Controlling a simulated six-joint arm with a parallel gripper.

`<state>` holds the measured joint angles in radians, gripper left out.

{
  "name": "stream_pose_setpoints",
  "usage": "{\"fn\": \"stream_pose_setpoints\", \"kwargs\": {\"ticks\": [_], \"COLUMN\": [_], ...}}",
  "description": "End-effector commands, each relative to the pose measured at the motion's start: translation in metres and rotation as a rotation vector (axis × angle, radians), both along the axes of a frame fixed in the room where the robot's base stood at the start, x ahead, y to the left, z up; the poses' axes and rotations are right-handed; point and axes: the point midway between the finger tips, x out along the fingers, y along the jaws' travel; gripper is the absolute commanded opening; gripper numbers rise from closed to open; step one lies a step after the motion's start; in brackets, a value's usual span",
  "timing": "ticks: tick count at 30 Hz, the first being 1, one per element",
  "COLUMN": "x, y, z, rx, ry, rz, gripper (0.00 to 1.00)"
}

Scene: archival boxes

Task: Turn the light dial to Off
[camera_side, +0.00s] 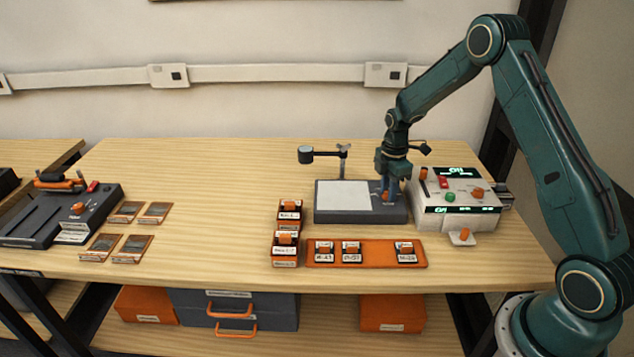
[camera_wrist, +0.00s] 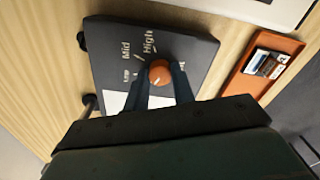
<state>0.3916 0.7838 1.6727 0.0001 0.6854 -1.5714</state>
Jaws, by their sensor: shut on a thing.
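The light dial is an orange round knob (camera_wrist: 159,73) on the dark copy stand base (camera_wrist: 104,60). Labels Low, Mid and High (camera_wrist: 148,42) are printed beside it in the wrist view, and a further label on its right is partly hidden by a finger. A pale mark shows on the knob, but I cannot tell clearly which label it points at. My gripper (camera_side: 387,196) reaches down onto the right end of the base (camera_side: 331,216). Its two fingers are shut on the knob, one on each side, as the wrist view (camera_wrist: 163,80) shows.
A white panel lies on the base, with a small lamp arm (camera_side: 322,153) behind. A control box (camera_side: 455,200) with green displays stands close to my gripper's right. An orange tray (camera_side: 379,253) with several labelled pieces lies in front.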

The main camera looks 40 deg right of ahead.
Motion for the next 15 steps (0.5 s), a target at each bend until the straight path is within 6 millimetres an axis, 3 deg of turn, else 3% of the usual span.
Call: {"fn": "stream_pose_setpoints", "kwargs": {"ticks": [3,4,7,15], "x": [0.0009,0.0009,0.0008,0.0004], "y": [0.0001,0.0001,0.0001,0.0001], "z": [0.0013,0.0014,0.0012,0.0005], "rx": [0.000,0.000,0.000,0.000], "ry": [-0.003,-0.003,-0.003,-0.001], "rz": [0.000,0.000,0.000,-0.001], "gripper": [0.02,0.27,0.46,0.47]}}
